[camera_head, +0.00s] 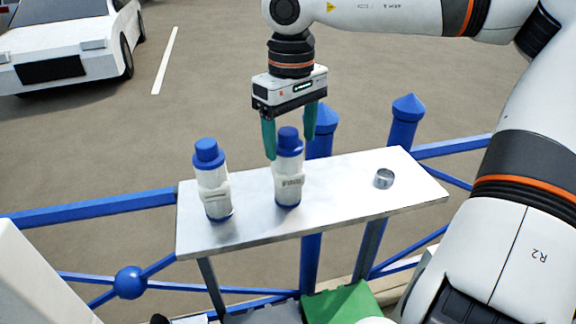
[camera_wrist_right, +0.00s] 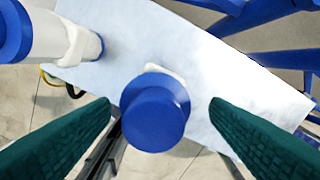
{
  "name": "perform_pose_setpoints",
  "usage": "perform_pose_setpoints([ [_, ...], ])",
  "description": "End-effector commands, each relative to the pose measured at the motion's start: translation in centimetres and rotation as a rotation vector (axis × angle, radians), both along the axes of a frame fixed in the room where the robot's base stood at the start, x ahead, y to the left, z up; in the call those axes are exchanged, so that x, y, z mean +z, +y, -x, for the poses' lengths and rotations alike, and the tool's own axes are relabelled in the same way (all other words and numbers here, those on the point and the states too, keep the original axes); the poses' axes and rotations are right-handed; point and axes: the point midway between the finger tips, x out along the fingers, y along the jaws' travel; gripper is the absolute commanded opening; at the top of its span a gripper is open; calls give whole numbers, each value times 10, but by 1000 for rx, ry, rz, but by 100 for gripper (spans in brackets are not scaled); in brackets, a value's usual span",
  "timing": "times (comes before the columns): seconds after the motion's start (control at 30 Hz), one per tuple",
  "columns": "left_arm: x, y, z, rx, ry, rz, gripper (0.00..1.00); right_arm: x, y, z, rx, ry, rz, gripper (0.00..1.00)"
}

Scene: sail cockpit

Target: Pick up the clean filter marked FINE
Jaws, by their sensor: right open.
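Two white filters with blue caps and blue bases stand upright on a pale metal shelf (camera_head: 330,200). The right-hand filter (camera_head: 289,170) carries dark lettering on its band that looks like FINE, though it is small and blurred. The left-hand filter (camera_head: 212,180) has a band whose marking I cannot read. My right gripper (camera_head: 289,147) is open, pointing down, its green fingers on either side of the right-hand filter's cap. In the right wrist view that blue cap (camera_wrist_right: 154,112) lies between the spread fingers, with a visible gap to the right one. My left gripper is not in view.
A small metal ring (camera_head: 384,179) sits on the right part of the shelf. Blue posts (camera_head: 404,122) and railings (camera_head: 95,206) stand behind and beside it. A green object (camera_head: 342,303) is below the shelf. A white car (camera_head: 65,50) is far off.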

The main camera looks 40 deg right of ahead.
Motion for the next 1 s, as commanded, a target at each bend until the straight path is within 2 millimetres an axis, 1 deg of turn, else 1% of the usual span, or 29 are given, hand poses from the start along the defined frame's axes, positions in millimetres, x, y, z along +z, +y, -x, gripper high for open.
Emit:
perform_pose_setpoints([
  [0.03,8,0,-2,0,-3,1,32,-3,1,0,1,6,0,70],
  [0.13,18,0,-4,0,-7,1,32,-18,3,-2,2,8,0,70],
  [0.2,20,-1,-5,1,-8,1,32,-30,3,-3,1,6,0,70],
  [0.3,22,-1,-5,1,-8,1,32,-41,3,-3,1,4,0,70],
  [0.4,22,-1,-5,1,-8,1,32,-45,3,-3,1,1,-1,70],
  [0.57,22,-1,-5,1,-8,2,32,-46,3,-3,0,0,-1,70],
  [0.6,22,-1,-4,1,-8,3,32,-46,3,-3,0,0,-1,67],
  [0.67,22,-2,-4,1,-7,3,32,-45,3,-3,0,0,-1,57],
  [0.8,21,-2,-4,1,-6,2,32,-45,3,-3,0,0,-1,34],
  [0.87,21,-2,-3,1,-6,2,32,-45,3,-3,0,0,-1,25],
  [0.9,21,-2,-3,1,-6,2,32,-45,3,-4,0,-1,0,22],
  [1.0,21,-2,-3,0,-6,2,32,-45,3,-4,0,-1,0,21],
])
